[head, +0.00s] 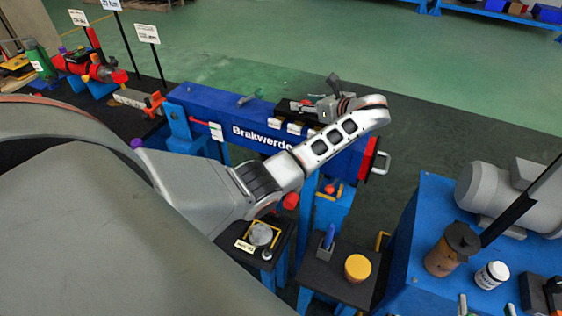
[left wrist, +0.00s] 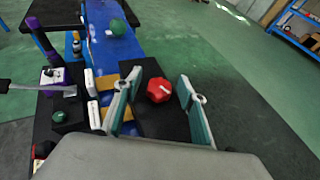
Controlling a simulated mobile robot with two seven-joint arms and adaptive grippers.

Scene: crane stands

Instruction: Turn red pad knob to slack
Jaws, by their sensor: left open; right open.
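A red knob (left wrist: 158,90) with a white pointer mark sits on a black plate (left wrist: 160,118) in the left wrist view. My left gripper (left wrist: 159,79) is open, with one finger to the left of the knob and one to its right in the picture. Gaps show on both sides, and I cannot tell the height between fingertips and knob. In the head view my left gripper (head: 325,98) is over the right part of the blue Brakwerde beam (head: 235,118), by the black plate (head: 291,109). The red knob cannot be made out there. My right gripper is in neither view.
White tags (head: 279,122) hang on the beam's near side. A stand with a yellow-lidded jar (head: 358,267) and a blue table with a grey motor (head: 510,195) are at right. A green knob (left wrist: 117,27) is further along the beam. Green floor lies open behind.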

